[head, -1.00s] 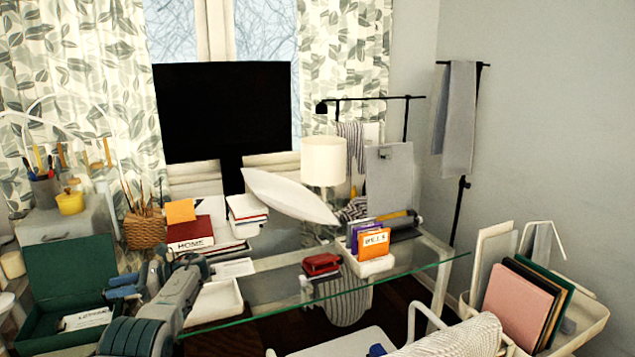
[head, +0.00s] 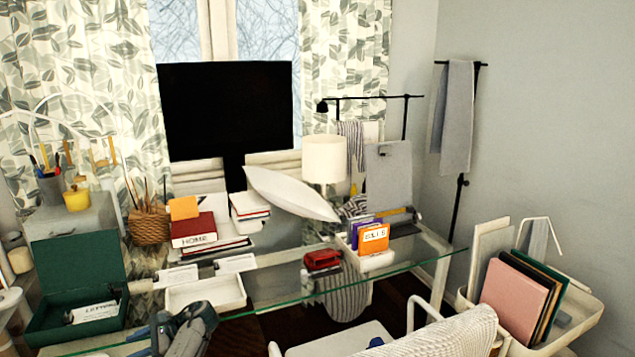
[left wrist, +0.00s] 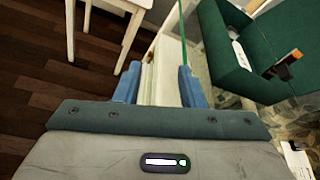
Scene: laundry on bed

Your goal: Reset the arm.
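My left arm reaches in at the bottom left of the head view, with its grey and blue gripper (head: 158,330) low in front of the glass desk's near edge. In the left wrist view my left gripper (left wrist: 158,85) has its two blue fingers spread well apart with nothing between them. Behind the fingers show the pale side of the furniture and a green glass edge. My right gripper is in neither view.
The glass desk (head: 285,288) holds a white tray (head: 205,291), a red stapler-like item (head: 322,261), books (head: 194,230) and a green box (head: 75,262). A white chair (head: 455,335) stands in front. A cart with folders (head: 522,297) is at right.

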